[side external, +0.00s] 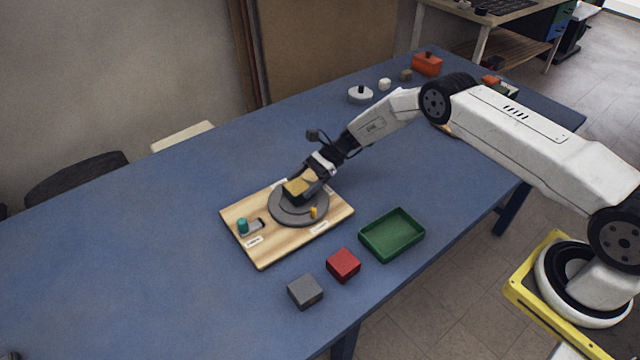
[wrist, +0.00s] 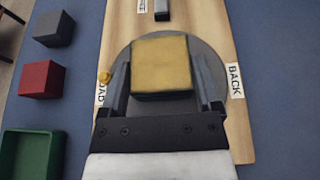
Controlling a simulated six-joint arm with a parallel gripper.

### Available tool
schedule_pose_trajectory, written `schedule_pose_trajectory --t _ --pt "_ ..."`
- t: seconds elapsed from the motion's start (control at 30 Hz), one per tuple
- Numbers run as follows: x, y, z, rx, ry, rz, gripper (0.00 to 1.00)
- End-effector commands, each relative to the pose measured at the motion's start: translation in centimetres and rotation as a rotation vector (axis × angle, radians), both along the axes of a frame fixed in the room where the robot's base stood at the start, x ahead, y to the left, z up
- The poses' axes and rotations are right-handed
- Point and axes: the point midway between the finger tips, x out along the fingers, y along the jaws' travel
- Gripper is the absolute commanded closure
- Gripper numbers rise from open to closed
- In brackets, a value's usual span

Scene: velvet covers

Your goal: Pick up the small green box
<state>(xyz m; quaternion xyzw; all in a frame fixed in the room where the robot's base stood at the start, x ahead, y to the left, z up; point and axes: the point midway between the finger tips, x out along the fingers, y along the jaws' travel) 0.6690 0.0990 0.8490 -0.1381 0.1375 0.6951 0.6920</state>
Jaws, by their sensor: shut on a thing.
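My gripper (side external: 307,177) reaches down over the round grey disc (side external: 291,214) on the wooden board. It is shut on a small box (side external: 297,189) with a mustard-yellow top and dark, greenish sides. In the wrist view the yellow top of the box (wrist: 161,62) shows between the two fingers (wrist: 162,85), over the disc. I cannot tell whether its underside touches the disc. An open green tray (side external: 391,234) lies on the blue table right of the board, apart from the gripper; it also shows in the wrist view (wrist: 57,160).
A red block (side external: 343,265) and a grey block (side external: 305,291) sit in front of the board (side external: 263,257). A small yellow peg (side external: 313,212) stands at the disc's edge. A teal knob (side external: 242,226) is at the board's left. The table's left side is clear.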

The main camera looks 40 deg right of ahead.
Motion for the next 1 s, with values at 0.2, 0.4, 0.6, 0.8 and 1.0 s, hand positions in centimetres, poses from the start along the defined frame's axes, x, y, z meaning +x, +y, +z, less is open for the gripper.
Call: schedule_pose_trajectory --t 0.2,0.4,0.6,0.8,1.0 --pt "-0.3 -0.1 2.1 0.0 -0.001 -0.001 0.77" --pt "-1.6 -0.3 3.6 0.0 0.0 -0.001 0.77" --pt "-3.2 -0.5 5.5 0.0 0.0 -0.001 0.77" --pt "-4.9 -0.7 7.6 0.0 0.0 -0.001 0.77" --pt "-7.3 -1.1 8.6 0.0 0.0 -0.001 0.77"
